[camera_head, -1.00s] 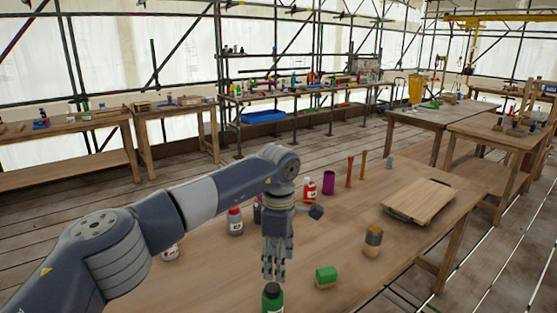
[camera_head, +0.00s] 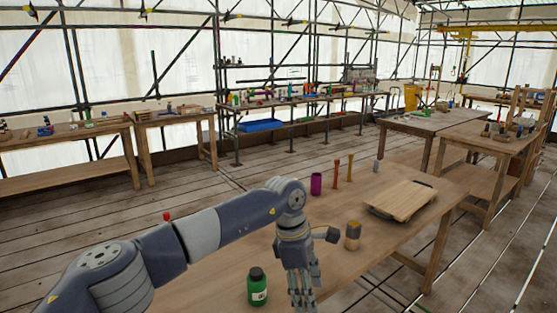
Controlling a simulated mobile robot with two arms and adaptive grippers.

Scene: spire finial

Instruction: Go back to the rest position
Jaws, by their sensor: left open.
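My left arm comes in from the left over the near wooden table (camera_head: 395,237). My left gripper (camera_head: 303,300) points down above the table's front part, open, with nothing seen between its fingers. A green bottle with a dark cap (camera_head: 257,287) stands upright just left of it, apart from it. My right gripper is not in view.
A wooden board (camera_head: 399,199) lies on the table's right part. A yellow-and-grey block (camera_head: 353,235), a purple cup (camera_head: 316,184) and two upright tools (camera_head: 336,173) stand nearby. My arm hides part of the table. Workbenches (camera_head: 440,122) stand farther back.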

